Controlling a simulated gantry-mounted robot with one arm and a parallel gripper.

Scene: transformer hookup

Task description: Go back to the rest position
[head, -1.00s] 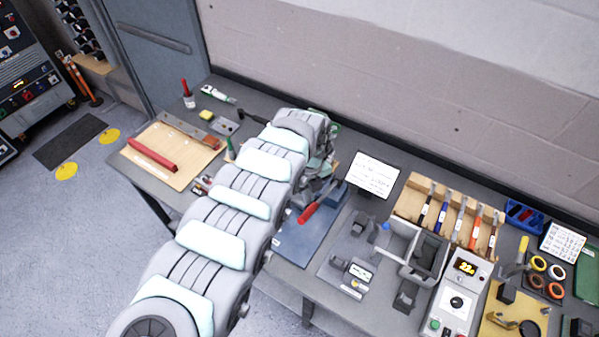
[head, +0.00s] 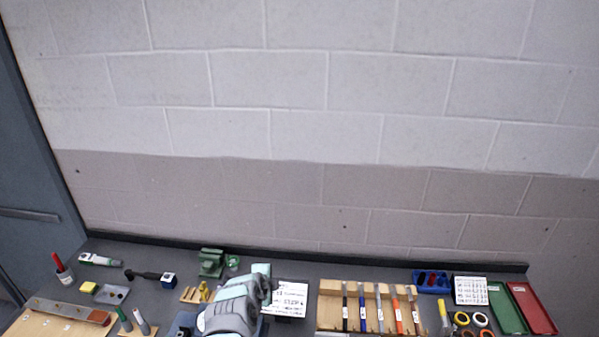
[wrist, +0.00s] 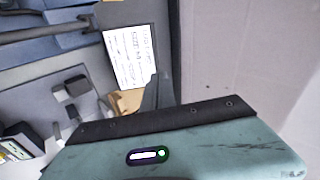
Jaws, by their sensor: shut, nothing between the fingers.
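My arm (head: 235,305) shows at the bottom of the head view, low over the grey bench and folded in front of the white written card (head: 290,299). In the wrist view a teal housing with a black strip fills the lower part. The dark fingers of my gripper (wrist: 157,92) stick up past that strip, shut and empty. The card (wrist: 128,57) also shows there, just beyond the fingers. In the head view the fingers are not clear behind the arm.
A wooden rack (head: 386,325) of several colored-handled tools stands right of the card. A green vise-like block (head: 211,263) stands behind the arm at left. A blue bin (head: 431,289) and green and red trays (head: 531,308) are at right. The block wall rises behind the bench.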

